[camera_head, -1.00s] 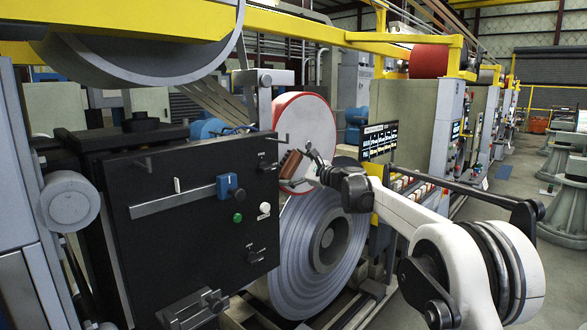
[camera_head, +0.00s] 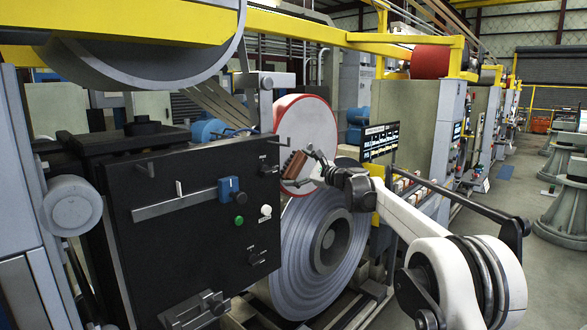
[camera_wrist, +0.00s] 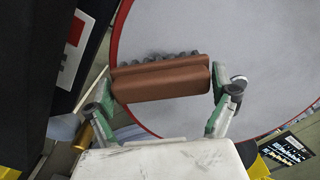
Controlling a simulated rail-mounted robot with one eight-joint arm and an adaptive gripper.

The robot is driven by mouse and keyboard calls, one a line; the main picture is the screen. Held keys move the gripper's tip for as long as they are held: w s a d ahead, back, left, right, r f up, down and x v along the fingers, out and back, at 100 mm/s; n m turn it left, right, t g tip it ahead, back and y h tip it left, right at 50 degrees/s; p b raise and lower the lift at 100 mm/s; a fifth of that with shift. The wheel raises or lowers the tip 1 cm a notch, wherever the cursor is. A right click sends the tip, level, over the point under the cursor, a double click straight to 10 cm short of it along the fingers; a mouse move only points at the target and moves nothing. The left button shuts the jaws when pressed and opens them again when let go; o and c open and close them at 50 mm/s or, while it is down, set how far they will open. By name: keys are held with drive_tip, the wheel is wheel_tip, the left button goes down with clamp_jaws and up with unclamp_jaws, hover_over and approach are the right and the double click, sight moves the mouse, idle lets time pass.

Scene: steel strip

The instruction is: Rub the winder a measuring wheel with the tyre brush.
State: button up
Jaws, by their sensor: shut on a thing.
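The measuring wheel (camera_head: 312,130) is a pale disc with a red rim, above the large steel coil in the head view. It fills much of the wrist view (camera_wrist: 260,65) as a grey face. My gripper (camera_head: 303,168) is shut on the tyre brush (camera_head: 294,163), a brown block held across the fingers. In the wrist view the brush (camera_wrist: 160,82) sits between both green-padded fingers, with dark bristles at its far side towards the wheel face. The brush overlaps the wheel's lower left part in the head view. Whether the bristles touch the wheel I cannot tell.
A black control panel (camera_head: 200,225) with a blue switch and a green button stands close left of the brush. The steel coil (camera_head: 310,255) lies below the wheel. A small display (camera_head: 381,141) is to the right.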

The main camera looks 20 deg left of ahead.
sight(305, 164)
drive_tip(key=shift+w+d+p, duration=0.25)
drive_tip(key=shift+w+p, duration=0.2)
drive_tip(key=shift+w, duration=0.25)
drive_tip(key=shift+w+d+p, duration=0.25)
drive_tip(key=shift+w+p, duration=0.25)
drive_tip(key=shift+w, duration=0.25)
drive_tip(key=shift+w+d+p, duration=0.25)
drive_tip(key=shift+w+p, duration=0.2)
drive_tip(key=shift+w, duration=0.25)
drive_tip(key=w+p, duration=0.1)
drive_tip(key=p, duration=0.1)
drive_tip(key=w+d+p, duration=0.1)
drive_tip(key=w+p, duration=0.1)
drive_tip(key=p, duration=0.1)
drive_tip(key=shift+w+d+r+p, duration=0.1)
drive_tip(key=shift+w+d+p, duration=0.1)
drive_tip(key=shift+p, duration=0.15)
drive_tip(key=shift+a+p, duration=0.1)
drive_tip(key=shift+p, duration=0.65)
drive_tip(key=shift+s+a+b, duration=0.25)
drive_tip(key=shift+s+b, duration=0.35)
drive_tip(key=shift+b, duration=0.85)
drive_tip(key=shift+s+a+b, duration=0.2)
drive_tip(key=shift+s+b, duration=0.45)
drive_tip(key=shift+b, duration=0.75)
drive_tip(key=shift+s+a+b, duration=0.25)
drive_tip(key=shift+s+b, duration=0.35)
drive_tip(key=shift+b, duration=0.85)
